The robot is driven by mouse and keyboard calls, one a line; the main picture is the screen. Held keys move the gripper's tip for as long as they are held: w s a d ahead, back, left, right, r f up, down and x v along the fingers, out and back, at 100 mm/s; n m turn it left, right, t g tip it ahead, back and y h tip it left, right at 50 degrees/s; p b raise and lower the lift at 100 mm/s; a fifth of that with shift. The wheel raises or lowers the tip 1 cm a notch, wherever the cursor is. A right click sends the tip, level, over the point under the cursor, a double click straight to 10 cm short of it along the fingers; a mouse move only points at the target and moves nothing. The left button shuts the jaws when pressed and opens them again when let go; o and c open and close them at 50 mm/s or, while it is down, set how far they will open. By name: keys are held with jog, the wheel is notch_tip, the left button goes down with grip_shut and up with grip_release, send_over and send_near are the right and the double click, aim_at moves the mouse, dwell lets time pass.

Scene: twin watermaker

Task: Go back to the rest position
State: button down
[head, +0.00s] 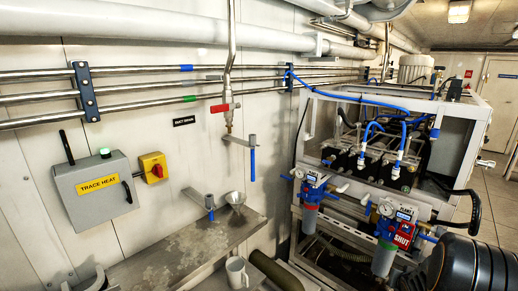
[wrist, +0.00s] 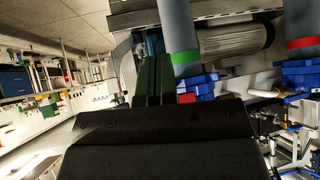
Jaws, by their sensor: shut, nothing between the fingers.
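My gripper (wrist: 154,75) shows in the wrist view, its two dark green fingers side by side and closed together with nothing between them. It points toward the lower part of the watermaker unit, near a grey filter housing with a green band (wrist: 182,40). I cannot tell whether the fingers touch anything there. In the head view I cannot make out the gripper. The watermaker frame (head: 455,115) stands at the right, with a filter housing with a red band (head: 309,215) and one with a green band (head: 384,257) at its front.
A grey trace heat box (head: 95,189) and a valve with a red handle (head: 225,108) are on the wall. Open floor (head: 489,212) shows at the far right.

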jog(key=s+a+r+n+g+y, duration=0.1)
jog(key=s+a+r, duration=0.3)
jog(key=a, duration=0.5)
jog(key=s+a+r+n+g+y, duration=0.1)
jog(key=s+a+r+n, duration=0.2)
jog(key=a, duration=0.7)
jog(key=s+a+r+n+g+y, duration=0.2)
jog(key=s+a+r, duration=0.5)
jog(key=a, duration=0.3)
jog(key=shift+s+r+n, duration=0.25)
jog(key=shift+s+n, duration=0.15)
jog(key=shift+s, duration=0.5)
jog(key=c, duration=1.8)
grip_release()
